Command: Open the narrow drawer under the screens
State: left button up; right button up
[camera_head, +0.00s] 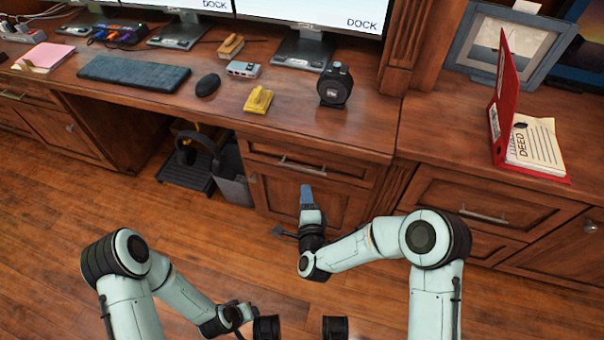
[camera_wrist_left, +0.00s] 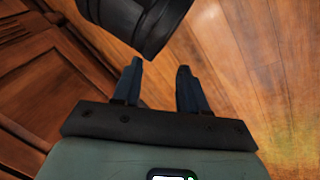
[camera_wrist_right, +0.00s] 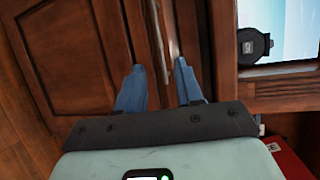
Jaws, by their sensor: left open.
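The narrow drawer (camera_head: 350,175) is a wide, low wooden front just under the desk top, below the right screen, with a horizontal metal bar handle (camera_head: 303,168). It looks shut and flush. My right gripper (camera_head: 306,190) is in front of the cabinet just below that handle. In the right wrist view its blue fingers (camera_wrist_right: 160,75) are apart with nothing between the tips, and the bar handle (camera_wrist_right: 156,40) lies ahead of the gap. I cannot tell whether they touch it. My left gripper (camera_wrist_left: 159,70) is open and empty, low above the floor.
A cabinet door (camera_head: 330,203) is under the drawer. Floor (camera_head: 190,240) before the desk is clear.

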pick_arm(q)
jog(key=f, duration=0.1)
jog(key=a+f+b, duration=0.1)
jog(key=w+f+b, duration=0.1)
jog(key=shift+a, duration=0.25)
pick_arm(e)
jog(key=w+f, duration=0.2)
jog(key=w, duration=0.8)
jog(key=shift+w+a, duration=0.3)
jog(key=shift+a, duration=0.1)
grip_shut()
